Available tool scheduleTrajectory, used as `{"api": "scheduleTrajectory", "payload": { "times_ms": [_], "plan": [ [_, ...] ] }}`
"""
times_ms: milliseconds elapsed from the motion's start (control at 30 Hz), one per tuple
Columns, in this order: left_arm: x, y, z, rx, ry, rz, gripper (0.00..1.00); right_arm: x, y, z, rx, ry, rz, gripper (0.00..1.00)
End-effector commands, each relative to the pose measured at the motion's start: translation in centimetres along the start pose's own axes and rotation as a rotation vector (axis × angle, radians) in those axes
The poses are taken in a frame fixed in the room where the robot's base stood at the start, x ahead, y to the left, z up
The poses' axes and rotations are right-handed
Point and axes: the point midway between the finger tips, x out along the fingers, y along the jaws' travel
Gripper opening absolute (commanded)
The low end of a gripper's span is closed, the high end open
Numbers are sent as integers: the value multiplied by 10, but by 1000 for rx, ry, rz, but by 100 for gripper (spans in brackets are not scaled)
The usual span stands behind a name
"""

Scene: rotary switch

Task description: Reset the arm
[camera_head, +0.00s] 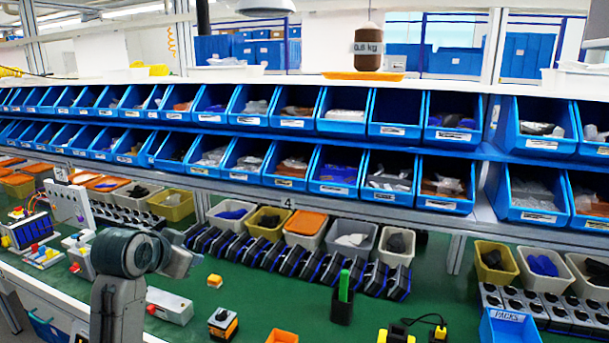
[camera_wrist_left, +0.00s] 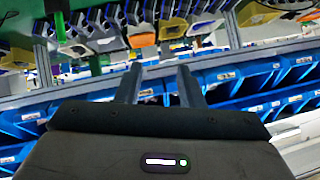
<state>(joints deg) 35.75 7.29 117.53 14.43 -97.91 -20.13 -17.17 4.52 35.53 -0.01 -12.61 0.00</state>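My left arm comes up at the lower left of the head view, bent at a grey joint, with its left gripper (camera_head: 182,260) pointing right above the green bench. In the left wrist view the two fingers of the left gripper (camera_wrist_left: 159,72) stand apart with nothing between them, so it is open and empty. A small box with a dark knob and orange side (camera_head: 223,323), which looks like a rotary switch, sits on the bench below and right of the gripper, apart from it. My right gripper is not in view.
A green bench top (camera_head: 265,295) spreads in front. Rows of blue bins stand behind.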

Motion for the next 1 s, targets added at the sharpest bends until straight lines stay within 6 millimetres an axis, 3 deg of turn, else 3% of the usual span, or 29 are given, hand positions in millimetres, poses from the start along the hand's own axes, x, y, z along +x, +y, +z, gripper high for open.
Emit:
{"api": "scheduleTrajectory", "payload": {
  "times_ms": [33, 267, 467, 600, 800, 1000],
  "plan": [
    [8, 12, 31, -21, -40, 8, 35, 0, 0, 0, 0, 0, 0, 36],
    [16, 61, 153, -115, -195, 15, 35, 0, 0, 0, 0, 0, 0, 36],
    [-3, 104, 251, -189, -329, 13, 35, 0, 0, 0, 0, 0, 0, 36],
    [-28, 133, 315, -236, -424, 7, 35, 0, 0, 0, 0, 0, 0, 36],
    [-70, 164, 379, -286, -532, -5, 35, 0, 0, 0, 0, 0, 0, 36],
    [-102, 183, 415, -315, -602, -15, 35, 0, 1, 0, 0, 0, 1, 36]
  ]
}}
